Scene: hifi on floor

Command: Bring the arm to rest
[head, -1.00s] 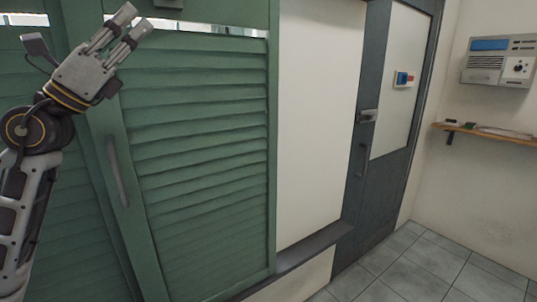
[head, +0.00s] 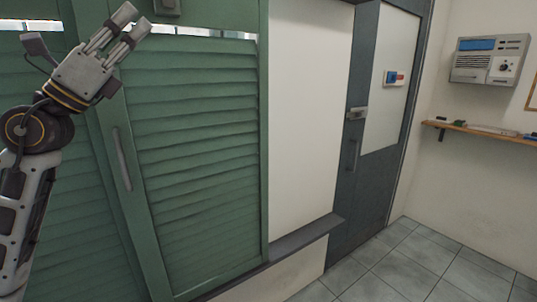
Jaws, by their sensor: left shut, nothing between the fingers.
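My left arm comes up along the left edge of the head view. Its grey gripper (head: 124,27) is raised at the upper left, with the fingers pointing up and to the right. The fingers are shut with nothing between them. The gripper shows in front of the green louvred shutters (head: 195,165); I cannot tell how far it is from them. My right gripper is not in view.
A shutter handle (head: 121,160) is below the gripper. A hi-fi-like wall unit (head: 489,59) hangs above a wooden shelf (head: 480,132). The tiled floor (head: 400,262) is clear.

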